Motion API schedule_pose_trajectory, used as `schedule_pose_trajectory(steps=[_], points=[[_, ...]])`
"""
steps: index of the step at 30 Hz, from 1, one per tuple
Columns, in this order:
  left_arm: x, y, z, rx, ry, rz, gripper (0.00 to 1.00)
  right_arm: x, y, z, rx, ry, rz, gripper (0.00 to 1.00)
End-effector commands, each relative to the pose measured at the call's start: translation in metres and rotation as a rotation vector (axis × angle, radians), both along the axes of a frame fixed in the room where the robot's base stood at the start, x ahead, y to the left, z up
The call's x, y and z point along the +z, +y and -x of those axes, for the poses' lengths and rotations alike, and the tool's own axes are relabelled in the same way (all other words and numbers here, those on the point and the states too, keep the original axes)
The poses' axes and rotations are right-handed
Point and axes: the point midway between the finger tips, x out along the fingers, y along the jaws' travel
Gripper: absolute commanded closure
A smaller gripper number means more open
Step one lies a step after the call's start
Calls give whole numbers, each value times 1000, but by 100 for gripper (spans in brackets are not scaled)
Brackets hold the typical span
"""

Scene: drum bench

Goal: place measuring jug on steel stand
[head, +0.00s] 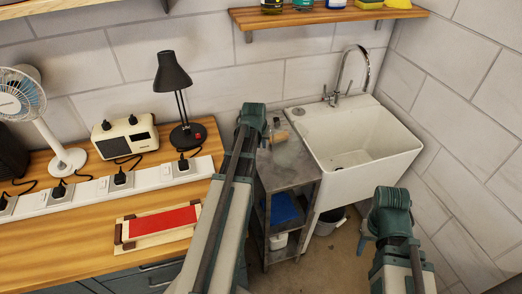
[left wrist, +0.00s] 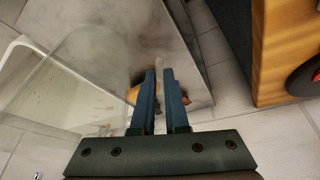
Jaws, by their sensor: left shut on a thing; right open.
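The steel stand (head: 287,174) is a grey metal shelf trolley between the wooden bench and the sink. What looks like the measuring jug (head: 279,136), small and clear with an amber tint, is at the back of its top. My left gripper (head: 264,129) is at the jug's left, shut on it; the wrist hides part of the grip. I cannot tell whether the jug touches the top. My right gripper (head: 388,212) is open, low at right.
The white sink (head: 350,140) with a tall tap adjoins the stand's right side. On the bench at left are a black lamp (head: 188,135), a radio (head: 125,138), a fan (head: 65,158) and a power strip (head: 145,180). A wooden shelf (head: 320,16) hangs above. The stand's front top is clear.

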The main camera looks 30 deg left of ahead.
Motion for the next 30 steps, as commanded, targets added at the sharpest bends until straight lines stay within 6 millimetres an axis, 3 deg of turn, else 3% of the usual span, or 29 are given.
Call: schedule_pose_trajectory(steps=[8,21,22,26,30], points=[[-34,6,4,4,0,1,100,-34,0,0,0,0,0,50],[-37,7,4,4,0,1,100,-37,0,0,0,0,0,50],[-35,7,4,3,0,0,83,-35,0,0,0,0,0,50],[-35,7,4,3,0,0,59,-35,0,0,0,0,0,50],[-35,7,4,4,0,-1,58,-35,0,0,0,0,0,50]])
